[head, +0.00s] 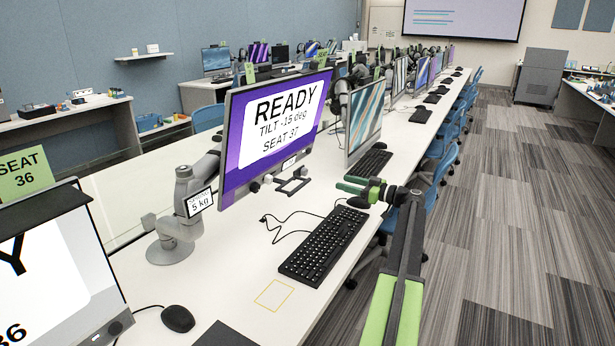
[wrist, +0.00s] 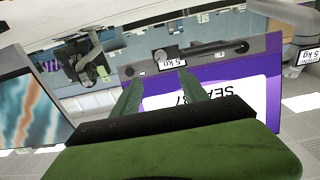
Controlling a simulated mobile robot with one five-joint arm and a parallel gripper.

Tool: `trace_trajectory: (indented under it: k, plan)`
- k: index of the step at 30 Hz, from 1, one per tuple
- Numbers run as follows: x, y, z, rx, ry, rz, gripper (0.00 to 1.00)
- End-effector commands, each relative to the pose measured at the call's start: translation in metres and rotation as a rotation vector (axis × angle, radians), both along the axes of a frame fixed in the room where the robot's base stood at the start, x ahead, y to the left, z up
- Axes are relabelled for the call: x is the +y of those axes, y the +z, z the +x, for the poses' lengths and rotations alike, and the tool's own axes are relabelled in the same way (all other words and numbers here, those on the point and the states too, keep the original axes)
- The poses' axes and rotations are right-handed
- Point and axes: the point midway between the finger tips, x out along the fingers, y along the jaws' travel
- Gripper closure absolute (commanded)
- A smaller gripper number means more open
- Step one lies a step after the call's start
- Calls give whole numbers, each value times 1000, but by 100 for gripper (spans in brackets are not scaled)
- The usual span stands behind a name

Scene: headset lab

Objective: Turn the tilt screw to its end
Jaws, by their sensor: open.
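The monitor of seat 37 (head: 275,130) faces me with a purple screen reading "READY, TILT -15 deg, SEAT 37". It shows upside down in the wrist view (wrist: 215,85). Small round knobs and a grey bracket (head: 292,183) are at its lower edge. I cannot tell for sure which part is the tilt screw. My gripper (wrist: 160,75) is open and empty, its green fingers pointing toward that edge. In the head view my gripper (head: 357,185) is right of the monitor, apart from it.
A grey monitor arm (head: 178,215) stands left of the monitor. A black keyboard (head: 323,245), a cable and a mouse (head: 178,319) lie on the white desk. Another monitor (head: 365,112) stands just behind. Blue chairs line the desk's right side, beside open carpet (head: 510,200).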

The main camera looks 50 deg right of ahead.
Motion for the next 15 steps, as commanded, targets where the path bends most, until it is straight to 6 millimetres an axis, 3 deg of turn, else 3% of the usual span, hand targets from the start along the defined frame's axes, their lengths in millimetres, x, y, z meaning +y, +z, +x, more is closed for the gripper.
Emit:
trace_trajectory:
  k: [9, 15]
  plan:
    - [21, 0, 81, 1, 6, 1, 49]
    - [31, 0, 125, 1, 5, 2, 49]
